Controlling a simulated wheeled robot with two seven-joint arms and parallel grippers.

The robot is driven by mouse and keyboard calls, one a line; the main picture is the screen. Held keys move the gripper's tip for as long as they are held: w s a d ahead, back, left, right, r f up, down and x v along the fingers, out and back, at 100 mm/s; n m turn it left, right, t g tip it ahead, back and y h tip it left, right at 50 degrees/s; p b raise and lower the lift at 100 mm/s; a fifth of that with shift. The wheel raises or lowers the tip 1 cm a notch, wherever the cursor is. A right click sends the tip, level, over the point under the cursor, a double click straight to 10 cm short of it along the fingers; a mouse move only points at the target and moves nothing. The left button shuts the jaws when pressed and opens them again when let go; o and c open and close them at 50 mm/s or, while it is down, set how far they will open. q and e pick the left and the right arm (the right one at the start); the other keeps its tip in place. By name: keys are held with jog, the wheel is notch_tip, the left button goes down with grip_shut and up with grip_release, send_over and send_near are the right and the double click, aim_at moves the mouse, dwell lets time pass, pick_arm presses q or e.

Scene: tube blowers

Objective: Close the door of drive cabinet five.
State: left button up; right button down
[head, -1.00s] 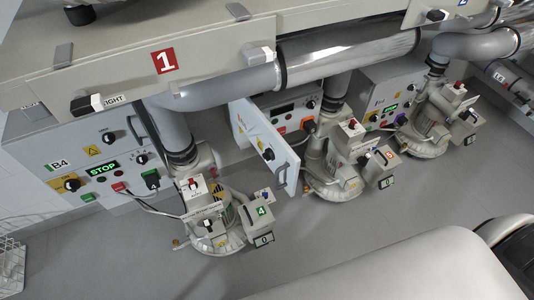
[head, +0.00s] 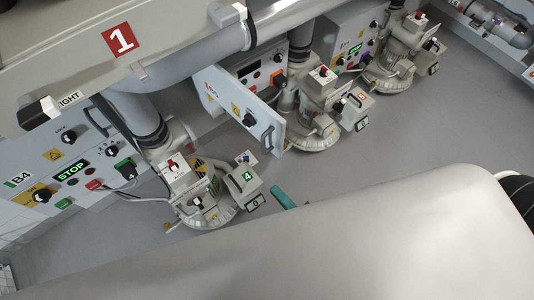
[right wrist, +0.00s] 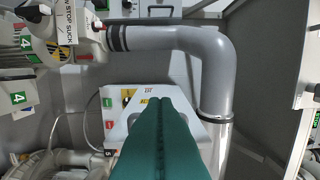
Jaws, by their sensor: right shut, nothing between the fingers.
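The door (head: 240,108) of drive cabinet five, a pale panel with a black knob and a dark handle, stands swung open in the head view. It juts out from the cabinet front (head: 262,68), between the unit marked 4 and the unit marked 5. My right gripper (head: 283,198) shows as a teal fingertip below and apart from the door, mostly hidden by my pale arm. In the right wrist view its teal fingers (right wrist: 160,102) are together and empty, in front of a white box with labels. My left gripper is not in view.
Cabinet B4 (head: 50,160) with a green STOP display is at the left. The blower marked 4 (head: 205,195) and the blower marked 5 (head: 320,110) flank the door. A grey pipe (right wrist: 215,75) bends close by in the wrist view. Grey floor is free at right.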

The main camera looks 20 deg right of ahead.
jog(key=w+p, duration=0.2)
jog(key=w, duration=0.8)
jog(key=shift+w+a, duration=0.25)
jog(key=shift+w, duration=0.15)
jog(key=shift+d+f, duration=0.1)
